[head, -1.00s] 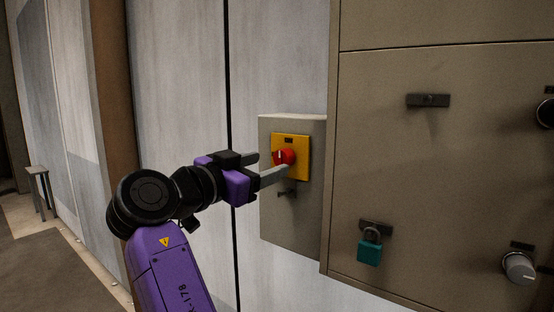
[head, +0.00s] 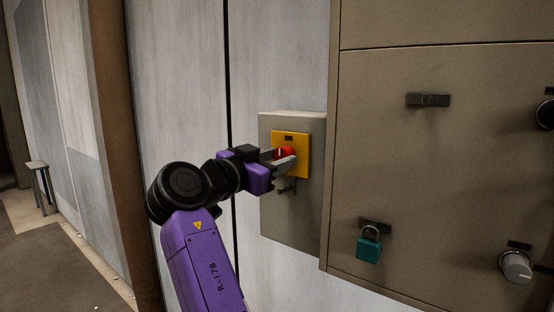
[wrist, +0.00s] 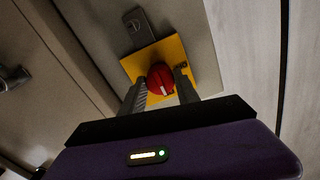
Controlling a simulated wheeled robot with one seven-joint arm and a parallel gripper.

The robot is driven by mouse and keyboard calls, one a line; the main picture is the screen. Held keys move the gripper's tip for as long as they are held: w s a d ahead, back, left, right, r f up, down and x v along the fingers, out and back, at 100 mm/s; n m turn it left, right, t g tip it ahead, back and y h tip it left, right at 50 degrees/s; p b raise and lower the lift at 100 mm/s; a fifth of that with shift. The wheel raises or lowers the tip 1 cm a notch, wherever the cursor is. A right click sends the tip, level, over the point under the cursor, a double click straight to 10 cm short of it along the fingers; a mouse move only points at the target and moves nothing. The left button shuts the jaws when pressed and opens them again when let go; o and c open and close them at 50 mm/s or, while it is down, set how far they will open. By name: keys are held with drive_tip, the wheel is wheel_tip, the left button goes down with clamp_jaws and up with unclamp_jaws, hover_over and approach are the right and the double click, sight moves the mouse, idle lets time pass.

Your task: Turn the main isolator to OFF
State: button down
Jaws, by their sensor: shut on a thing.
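The main isolator is a red rotary knob (head: 284,153) with a pale pointer mark, on a yellow plate (head: 304,158) on a grey box (head: 275,220). In the wrist view the red knob (wrist: 160,79) sits between the two fingers, in front of the yellow plate (wrist: 140,65). My gripper (wrist: 160,84) is shut on the knob, one finger on each side. In the head view my gripper (head: 281,158) reaches it from the left, and its fingers partly cover the knob. Any lettering on the plate is too small to read.
A larger beige cabinet (head: 440,190) stands right of the box. It carries a teal padlock (head: 369,248), a grey knob (head: 516,266) and a dark latch (head: 428,100). A hasp (head: 287,187) sits below the yellow plate. A stool (head: 40,185) stands far left.

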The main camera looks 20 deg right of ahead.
drive_tip(key=shift+n, duration=0.3)
drive_tip(key=n+p, duration=0.2)
drive_tip(key=n, duration=0.2)
drive_tip(key=shift+r+p, duration=0.15)
drive_tip(key=shift+p, duration=0.15)
drive_tip(key=n+p, duration=0.3)
drive_tip(key=n, duration=0.2)
drive_tip(key=n+p, duration=0.4)
drive_tip(key=n, duration=0.1)
drive_tip(key=shift+r, duration=0.1)
drive_tip(key=shift+n+p, duration=1.3)
drive_tip(key=shift+n, duration=0.3)
drive_tip(key=shift+f, duration=0.2)
drive_tip(key=c, duration=0.9)
unclamp_jaws()
